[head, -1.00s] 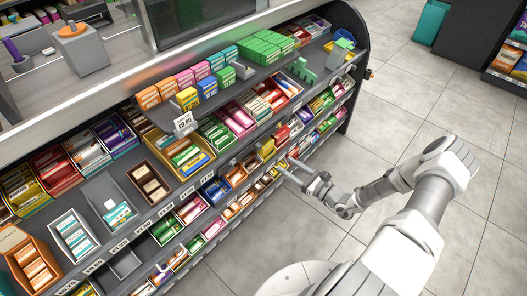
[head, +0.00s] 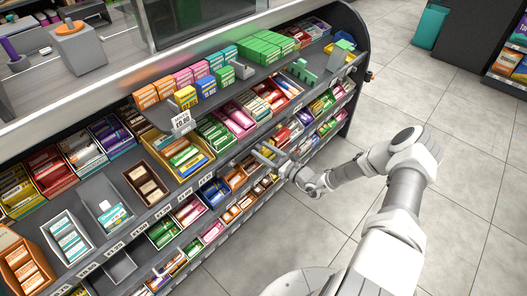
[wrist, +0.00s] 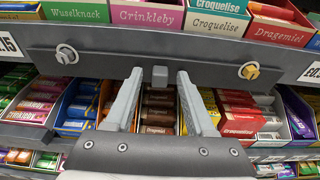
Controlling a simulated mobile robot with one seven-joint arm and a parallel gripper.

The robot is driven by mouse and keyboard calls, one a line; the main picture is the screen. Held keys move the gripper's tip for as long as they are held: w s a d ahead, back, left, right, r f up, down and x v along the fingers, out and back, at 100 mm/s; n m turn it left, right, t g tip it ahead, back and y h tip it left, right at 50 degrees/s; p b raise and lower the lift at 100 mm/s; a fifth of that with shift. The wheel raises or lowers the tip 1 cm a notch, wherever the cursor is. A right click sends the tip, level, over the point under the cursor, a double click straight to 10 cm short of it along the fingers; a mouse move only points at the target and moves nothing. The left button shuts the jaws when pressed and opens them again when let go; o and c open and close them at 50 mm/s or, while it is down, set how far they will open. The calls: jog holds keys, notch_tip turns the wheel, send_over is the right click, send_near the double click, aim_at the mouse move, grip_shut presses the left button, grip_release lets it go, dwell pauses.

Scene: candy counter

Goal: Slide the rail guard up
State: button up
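The rail guard (wrist: 110,66) is a long dark grey bar across the front of a shelf in the wrist view. A small grey block (wrist: 159,75) sticks out at its middle. A silver turn-knob (wrist: 66,54) sits near its left end and a brass-coloured one (wrist: 249,71) near its right. My gripper (wrist: 158,78) is open, with one finger on each side of the block and a visible gap to it on both sides. Whether the fingertips touch the bar I cannot tell. In the head view my gripper (head: 266,155) is at the shelf front; the guard is hard to make out there.
Candy boxes line the shelf above, such as the pink Crinkleby box (wrist: 147,14). Below the bar are more trays, including a red Dragemiel box (wrist: 240,115). The tiled floor (head: 465,150) at right is clear.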

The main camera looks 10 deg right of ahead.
grip_shut()
dwell(1.3)
